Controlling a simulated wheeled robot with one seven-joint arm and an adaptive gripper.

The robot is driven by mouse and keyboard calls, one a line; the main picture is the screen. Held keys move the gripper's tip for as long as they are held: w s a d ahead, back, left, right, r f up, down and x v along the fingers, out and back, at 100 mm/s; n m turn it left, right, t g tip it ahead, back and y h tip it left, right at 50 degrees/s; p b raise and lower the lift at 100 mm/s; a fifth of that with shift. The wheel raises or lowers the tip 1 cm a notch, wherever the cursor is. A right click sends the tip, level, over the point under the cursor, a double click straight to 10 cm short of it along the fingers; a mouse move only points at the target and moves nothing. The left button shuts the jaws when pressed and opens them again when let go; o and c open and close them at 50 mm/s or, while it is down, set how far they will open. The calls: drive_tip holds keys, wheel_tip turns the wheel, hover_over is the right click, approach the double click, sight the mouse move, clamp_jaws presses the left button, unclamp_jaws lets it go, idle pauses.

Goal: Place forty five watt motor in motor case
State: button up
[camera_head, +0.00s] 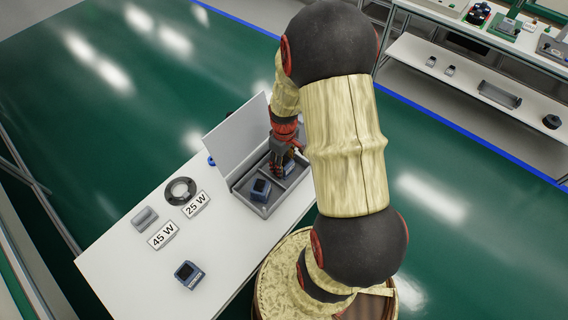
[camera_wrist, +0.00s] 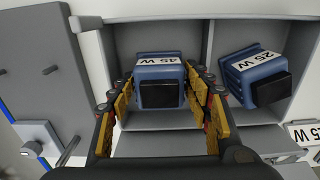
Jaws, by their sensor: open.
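The grey motor case (camera_head: 266,208) stands open on the white table, its lid raised. In the wrist view, the blue forty five watt motor (camera_wrist: 158,85), labelled 45 W, sits in the left compartment of the case (camera_wrist: 208,40). My gripper (camera_wrist: 162,92) is open, with its yellow-padded fingers on either side of this motor; whether they touch it I cannot tell. In the head view, my gripper (camera_head: 283,165) reaches down into the case and mostly hides that motor. A blue motor labelled 25 W (camera_wrist: 254,72) sits tilted in the right compartment; it also shows in the head view (camera_head: 260,189).
Another blue motor (camera_head: 188,274) stands on the table's near part, its label unreadable. A 45 W sign (camera_head: 163,236), a 25 W sign (camera_head: 196,204), a dark ring (camera_head: 180,191) and a grey part (camera_head: 145,218) lie left of the case. The raised lid (camera_head: 236,140) stands beside my gripper.

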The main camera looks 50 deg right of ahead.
sight(284, 159)
wheel_tip(284, 159, up, 11)
drive_tip(key=p, duration=0.3)
drive_tip(key=shift+r+p, duration=0.2)
drive_tip(key=shift+p, duration=0.1)
drive_tip(key=shift+w+r, duration=0.1)
drive_tip(key=shift+r, duration=0.25)
drive_tip(key=w+a+r+t, duration=0.1)
drive_tip(key=a+r+t, duration=0.1)
drive_tip(key=a+r, duration=1)
drive_tip(key=s+a+r+m+t, duration=0.1)
drive_tip(key=s+a+r+t, duration=0.2)
drive_tip(key=s+a+r, duration=0.6)
wheel_tip(284, 159, up, 4)
drive_tip(key=shift+a+t, duration=0.3)
drive_tip(key=shift+a, duration=0.55)
drive_tip(key=shift+w, duration=0.1)
